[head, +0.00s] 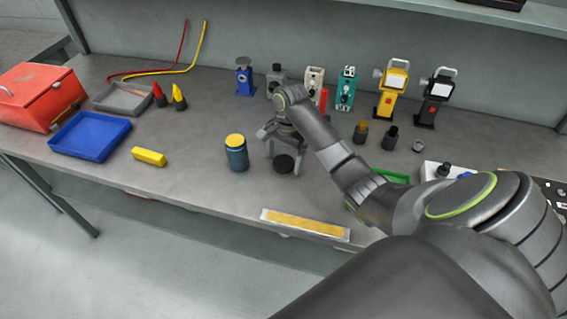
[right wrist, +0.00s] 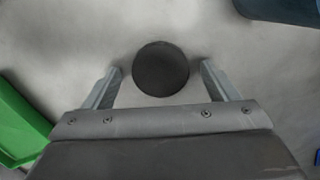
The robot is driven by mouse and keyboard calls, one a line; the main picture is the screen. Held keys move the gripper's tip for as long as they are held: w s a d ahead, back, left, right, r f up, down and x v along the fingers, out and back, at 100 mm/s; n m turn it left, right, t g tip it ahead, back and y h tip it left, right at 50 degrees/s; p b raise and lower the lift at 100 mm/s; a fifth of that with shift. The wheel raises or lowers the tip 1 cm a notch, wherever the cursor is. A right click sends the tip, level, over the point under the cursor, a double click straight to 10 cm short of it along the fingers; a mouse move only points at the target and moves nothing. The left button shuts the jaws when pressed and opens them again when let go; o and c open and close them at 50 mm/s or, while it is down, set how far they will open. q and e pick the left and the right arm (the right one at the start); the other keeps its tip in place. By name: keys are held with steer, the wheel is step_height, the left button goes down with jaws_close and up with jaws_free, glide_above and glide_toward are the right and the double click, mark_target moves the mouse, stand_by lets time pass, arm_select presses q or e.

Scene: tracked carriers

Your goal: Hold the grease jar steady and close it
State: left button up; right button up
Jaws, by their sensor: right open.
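The grease jar (head: 237,159) stands upright on the bench in the head view, dark blue with a yellow top. I cannot tell if the yellow is a cover or the contents. A round black disc (head: 284,164), which looks like a lid, lies flat on the bench right of the jar. My right gripper (head: 283,155) is open above the disc. In the right wrist view the disc (right wrist: 161,69) shows between the spread fingers, with a gap on each side. Part of the blue jar (right wrist: 280,9) shows at the upper right. My left gripper is not in view.
A yellow block (head: 149,156), blue tray (head: 90,136) and red toolbox (head: 40,97) are at the left. A strip with a yellow face (head: 305,224) lies near the front edge. Small bottles and devices stand at the back. A green tray (right wrist: 22,125) is near my right gripper.

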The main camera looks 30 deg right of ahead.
mark_target(284, 161)
steer(key=c, duration=1)
steer(key=shift+w+r, duration=0.1)
steer(key=shift+r, duration=0.5)
step_height(284, 161, up, 9)
steer(key=p, duration=0.7)
steer(key=shift+f, duration=0.1)
